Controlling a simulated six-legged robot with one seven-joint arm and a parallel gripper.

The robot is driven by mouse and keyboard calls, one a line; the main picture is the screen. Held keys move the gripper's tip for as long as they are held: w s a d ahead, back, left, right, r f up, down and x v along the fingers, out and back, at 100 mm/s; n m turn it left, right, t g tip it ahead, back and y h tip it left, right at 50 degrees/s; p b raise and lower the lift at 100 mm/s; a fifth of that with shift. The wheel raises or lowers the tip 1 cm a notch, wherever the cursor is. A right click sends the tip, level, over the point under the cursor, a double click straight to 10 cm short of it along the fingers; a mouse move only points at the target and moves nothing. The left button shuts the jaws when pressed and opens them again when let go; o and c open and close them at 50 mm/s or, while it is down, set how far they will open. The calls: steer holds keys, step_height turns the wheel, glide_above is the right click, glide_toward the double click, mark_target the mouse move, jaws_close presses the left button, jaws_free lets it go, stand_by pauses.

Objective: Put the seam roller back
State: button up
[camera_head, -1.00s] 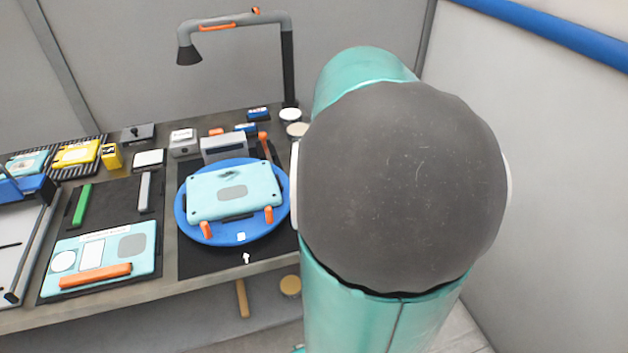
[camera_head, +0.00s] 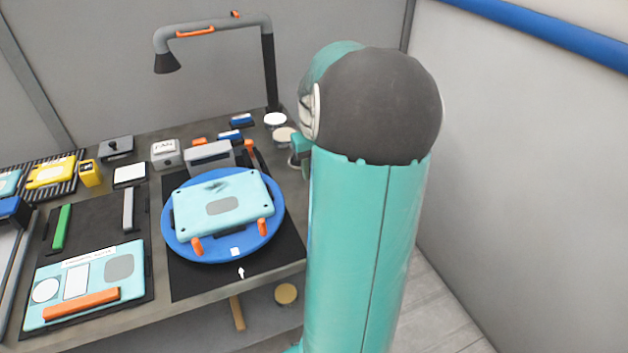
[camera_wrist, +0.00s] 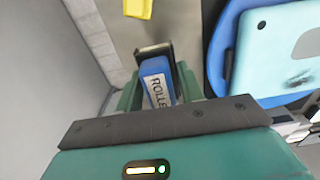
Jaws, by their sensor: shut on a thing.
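In the wrist view, the seam roller (camera_wrist: 156,88) shows as a blue body with a white label whose visible letters read "ROLLE". A dark bracket-like part crosses its far end. My gripper (camera_wrist: 157,94) is shut on it, with green fingers on both sides. In the head view my arm hides the gripper and the seam roller, just right of the blue turntable. I cannot tell whether the roller touches the bench.
The blue turntable (camera_head: 171,236) carries a teal panel (camera_head: 245,190). A lamp (camera_head: 270,65) stands behind. Small blue blocks (camera_head: 240,120) and round pale discs (camera_head: 284,135) lie at the back. A yellow object (camera_wrist: 138,8) shows in the wrist view. A wall (camera_head: 510,150) stands on the right.

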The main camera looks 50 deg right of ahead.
steer(key=d+f, duration=0.1)
steer(key=w+d+f, duration=0.1)
steer(key=f, duration=0.1)
steer(key=w+d+f, duration=0.1)
steer(key=f, duration=0.1)
steer(key=shift+w, duration=0.25)
steer(key=shift+w+d+f, duration=0.1)
steer(key=shift+d+f, duration=0.05)
steer(key=shift+f, duration=1.55)
steer(key=shift+f, duration=0.7)
steer(key=c, duration=0.4)
steer(key=o, duration=1.3)
steer(key=shift+c, duration=0.2)
steer(key=shift+r, duration=0.1)
